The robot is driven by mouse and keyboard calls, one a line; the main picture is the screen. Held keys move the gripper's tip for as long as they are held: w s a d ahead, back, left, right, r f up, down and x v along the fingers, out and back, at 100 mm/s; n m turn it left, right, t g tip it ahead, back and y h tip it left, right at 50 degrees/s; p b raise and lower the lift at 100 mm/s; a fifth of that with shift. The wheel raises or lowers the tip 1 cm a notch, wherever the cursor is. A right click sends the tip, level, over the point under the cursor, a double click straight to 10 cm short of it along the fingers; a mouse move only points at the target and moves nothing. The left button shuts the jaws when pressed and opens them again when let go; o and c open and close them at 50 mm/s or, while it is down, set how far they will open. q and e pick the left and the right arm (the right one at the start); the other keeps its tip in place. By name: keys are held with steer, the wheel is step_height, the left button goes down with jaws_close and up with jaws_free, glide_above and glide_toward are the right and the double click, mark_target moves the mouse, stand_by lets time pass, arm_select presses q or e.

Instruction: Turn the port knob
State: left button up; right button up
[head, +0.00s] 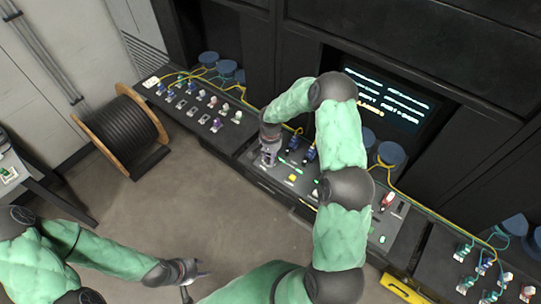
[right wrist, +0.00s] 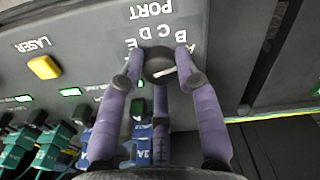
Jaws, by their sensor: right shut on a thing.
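The port knob (right wrist: 160,66) is a round dark knob with a white pointer line, below the letters A to E and the word PORT on the grey panel (right wrist: 70,22) in the right wrist view. My right gripper (right wrist: 158,84) has its purple fingers closed around the knob. In the head view my right gripper (head: 268,155) is at the left end of the console and hides the knob. My left gripper (head: 190,278) hangs over the floor at the lower left, away from the console, with its fingers apart and nothing between them.
A yellow LASER button (right wrist: 44,67) and green lights are near the knob. Blue and green connectors (right wrist: 102,140) stand beside the fingers. A lit screen (head: 385,100) is behind the console. A cable spool (head: 122,130) stands on the floor at left; open floor lies between.

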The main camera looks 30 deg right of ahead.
steer(key=n+b, duration=0.2)
steer(key=n, duration=0.1)
steer(key=shift+f+n, duration=0.1)
steer(key=shift+n, duration=0.3)
steer(key=n+b, duration=0.1)
steer(key=n, duration=0.3)
steer(key=shift+n, duration=0.3)
steer(key=n+b, duration=0.1)
steer(key=n, duration=0.8)
steer(key=shift+n, duration=0.3)
steer(key=o, duration=1.1)
steer(key=shift+o, duration=0.2)
